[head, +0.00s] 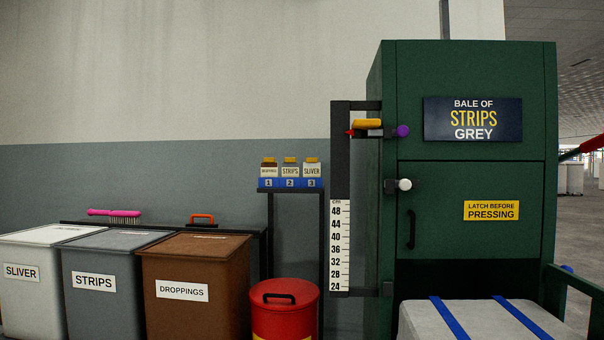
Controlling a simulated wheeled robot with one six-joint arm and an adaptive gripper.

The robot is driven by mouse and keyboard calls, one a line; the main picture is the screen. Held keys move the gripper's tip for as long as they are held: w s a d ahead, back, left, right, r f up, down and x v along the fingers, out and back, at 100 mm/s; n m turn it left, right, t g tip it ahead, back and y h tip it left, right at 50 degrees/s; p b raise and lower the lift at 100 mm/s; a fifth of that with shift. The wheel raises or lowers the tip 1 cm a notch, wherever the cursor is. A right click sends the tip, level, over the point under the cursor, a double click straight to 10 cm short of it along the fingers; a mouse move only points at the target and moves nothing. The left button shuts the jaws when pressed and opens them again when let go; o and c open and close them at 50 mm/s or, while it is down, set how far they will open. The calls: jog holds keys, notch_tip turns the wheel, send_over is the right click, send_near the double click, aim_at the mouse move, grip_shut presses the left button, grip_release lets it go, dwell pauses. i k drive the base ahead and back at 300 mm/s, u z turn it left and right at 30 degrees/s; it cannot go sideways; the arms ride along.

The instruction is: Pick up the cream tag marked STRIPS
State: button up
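The jar has a yellow-brown lid (290,160) and stands above the number 2 on a blue holder (275,184). The word STRIPS also shows on a white label (94,281) on the grey bin and in yellow on the dark sign (473,119). My gripper is not in view.
Lidded bins for SLIVER (20,305), STRIPS (88,315) and DROPPINGS (190,319) stand at left. A red lidded can (285,320) stands below the dark shelf stand (322,240). The green press (470,60) and strapped bale (470,317) fill the right.

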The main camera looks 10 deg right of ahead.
aim_at(289, 167)
jog(key=u, duration=0.65)
jog(key=i, duration=1.85)
jog(key=z, duration=0.45)
